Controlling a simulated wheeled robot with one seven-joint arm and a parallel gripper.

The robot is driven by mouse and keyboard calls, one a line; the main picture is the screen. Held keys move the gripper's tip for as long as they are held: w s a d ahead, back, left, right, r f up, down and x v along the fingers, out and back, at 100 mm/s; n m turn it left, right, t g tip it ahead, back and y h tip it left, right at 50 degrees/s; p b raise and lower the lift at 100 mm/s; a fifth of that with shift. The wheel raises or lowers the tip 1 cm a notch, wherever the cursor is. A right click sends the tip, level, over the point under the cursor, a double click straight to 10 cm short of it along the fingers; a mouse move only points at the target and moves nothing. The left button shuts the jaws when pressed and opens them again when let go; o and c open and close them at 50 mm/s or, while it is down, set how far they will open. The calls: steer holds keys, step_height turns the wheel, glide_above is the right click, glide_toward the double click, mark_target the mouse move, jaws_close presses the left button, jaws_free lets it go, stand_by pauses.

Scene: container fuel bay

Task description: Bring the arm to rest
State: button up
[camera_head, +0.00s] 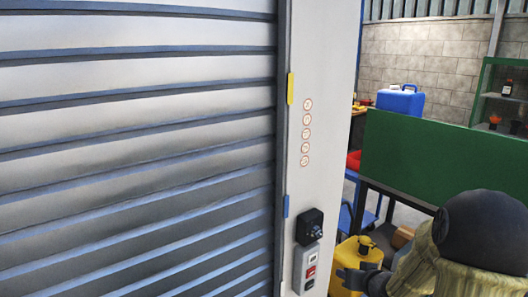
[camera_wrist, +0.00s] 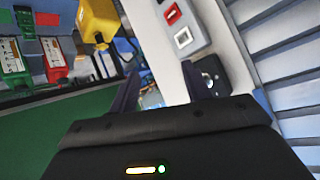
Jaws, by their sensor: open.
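My gripper (camera_wrist: 160,80) is open in the wrist view, its two dark fingers apart with nothing held between them. In the head view my arm reaches in from the lower right, with a dark round joint and a beige sleeve. The gripper (camera_head: 350,277) shows there in front of a yellow can (camera_head: 345,258), low and to the right of the switch box. I cannot tell how far it is from either.
A grey button box (camera_head: 309,268) and black rotary switch (camera_head: 310,227) sit on the post beside a slatted shutter (camera_head: 140,140). A green panel (camera_head: 440,160), blue canister (camera_head: 400,101) and glass-fronted cabinet (camera_head: 500,95) stand to the right.

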steer(key=s+a+g+h, duration=0.1)
steer(key=s+a+g, duration=0.3)
steer(key=s, duration=0.6)
steer(key=s+a+n+g, duration=0.1)
steer(key=s+a+g, duration=0.3)
steer(key=s, duration=0.6)
steer(key=shift+s+a+h, duration=0.4)
steer(key=shift+a, duration=0.2)
